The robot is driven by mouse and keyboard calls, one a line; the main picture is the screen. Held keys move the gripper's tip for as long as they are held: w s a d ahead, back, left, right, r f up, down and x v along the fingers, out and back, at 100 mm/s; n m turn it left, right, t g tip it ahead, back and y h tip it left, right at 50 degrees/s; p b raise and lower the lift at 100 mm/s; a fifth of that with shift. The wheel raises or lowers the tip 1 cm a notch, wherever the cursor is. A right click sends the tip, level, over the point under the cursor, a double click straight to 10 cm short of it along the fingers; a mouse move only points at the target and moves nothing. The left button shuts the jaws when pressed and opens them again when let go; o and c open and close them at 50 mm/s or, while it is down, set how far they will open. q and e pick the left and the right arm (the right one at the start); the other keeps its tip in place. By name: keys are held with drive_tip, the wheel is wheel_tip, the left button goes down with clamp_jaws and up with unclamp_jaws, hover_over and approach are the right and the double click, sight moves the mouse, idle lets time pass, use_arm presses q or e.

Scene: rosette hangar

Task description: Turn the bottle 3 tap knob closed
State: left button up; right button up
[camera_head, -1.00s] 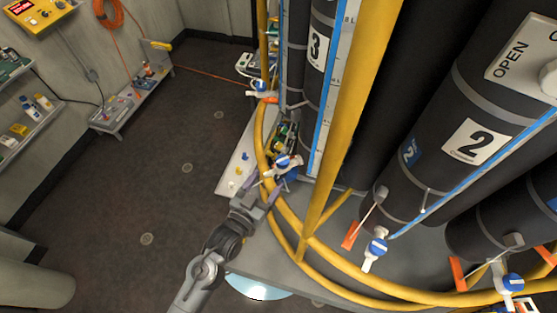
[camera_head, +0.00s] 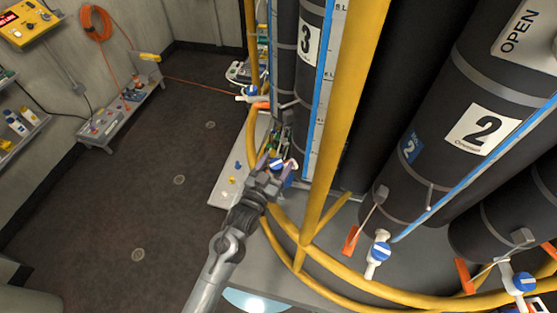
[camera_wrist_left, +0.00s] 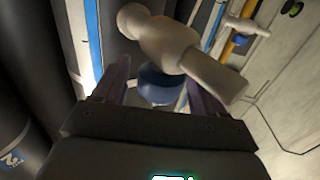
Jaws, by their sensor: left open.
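Bottle 3 (camera_head: 309,75) is a dark cylinder with a white "3" label, at the top centre of the head view. Its tap knob (camera_head: 277,164) is blue with a white stripe, low in front of the bottle. My left gripper (camera_head: 276,172) is at this knob, with its jaws open. In the left wrist view, the blue knob (camera_wrist_left: 160,88) sits between the two fingers (camera_wrist_left: 158,84), and the pale tap body (camera_wrist_left: 165,38) crosses above it. The finger tips are partly hidden, and I cannot tell whether they touch the knob. My right gripper is not in view.
A yellow upright pole (camera_head: 335,120) and curved yellow rails (camera_head: 350,288) stand close to the right of my left gripper. Bottle 2 (camera_head: 450,95) and its blue tap knob (camera_head: 381,251) are farther right. Open floor (camera_head: 130,190) lies to the left.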

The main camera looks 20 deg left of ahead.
use_arm(q)
drive_tip(key=shift+w, duration=0.85)
drive_tip(key=c, duration=1)
drive_tip(key=shift+o, duration=0.2)
